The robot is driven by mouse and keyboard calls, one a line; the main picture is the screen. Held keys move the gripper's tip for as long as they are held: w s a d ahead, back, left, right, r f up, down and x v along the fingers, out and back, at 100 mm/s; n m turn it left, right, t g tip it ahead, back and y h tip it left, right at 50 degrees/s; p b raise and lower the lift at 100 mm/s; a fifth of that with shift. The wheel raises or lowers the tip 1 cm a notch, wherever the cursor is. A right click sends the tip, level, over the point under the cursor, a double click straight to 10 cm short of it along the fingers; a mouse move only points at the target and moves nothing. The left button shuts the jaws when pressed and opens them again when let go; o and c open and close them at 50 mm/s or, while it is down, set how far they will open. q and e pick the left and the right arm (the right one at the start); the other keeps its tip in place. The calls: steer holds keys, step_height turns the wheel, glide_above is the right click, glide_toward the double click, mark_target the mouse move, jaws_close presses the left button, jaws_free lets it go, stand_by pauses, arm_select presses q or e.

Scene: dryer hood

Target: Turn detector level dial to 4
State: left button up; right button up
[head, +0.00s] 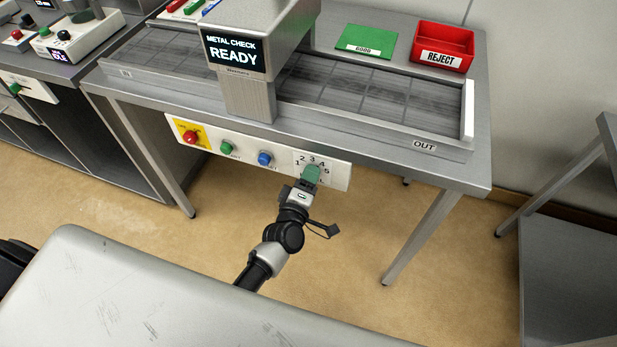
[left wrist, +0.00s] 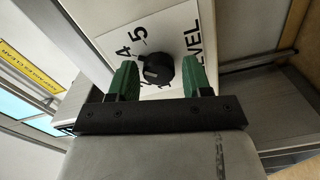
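The detector level dial (left wrist: 158,70) is a black round knob on a white plate printed with numbers and LEVEL. In the left wrist view the 4 and 5 show clearly, and the lower numbers are partly hidden. My left gripper (left wrist: 160,80) is open, with one green finger on each side of the dial. I cannot tell whether the fingertips touch it. My right gripper is not in view.
The white control panel (head: 238,165) also carries a red button (head: 190,137) on yellow, a green button (head: 226,147) and a blue button (head: 264,158). Above is the conveyor table with a METAL CHECK READY display (head: 235,51), a green mat (head: 367,40) and a red REJECT bin (head: 430,45).

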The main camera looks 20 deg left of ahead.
arm_select(q)
steer(key=shift+o, duration=0.8)
steer(key=s, duration=1)
steer(key=shift+s+a+b, duration=0.2)
steer(key=shift+s+b, duration=0.2)
steer(key=shift+b, duration=0.05)
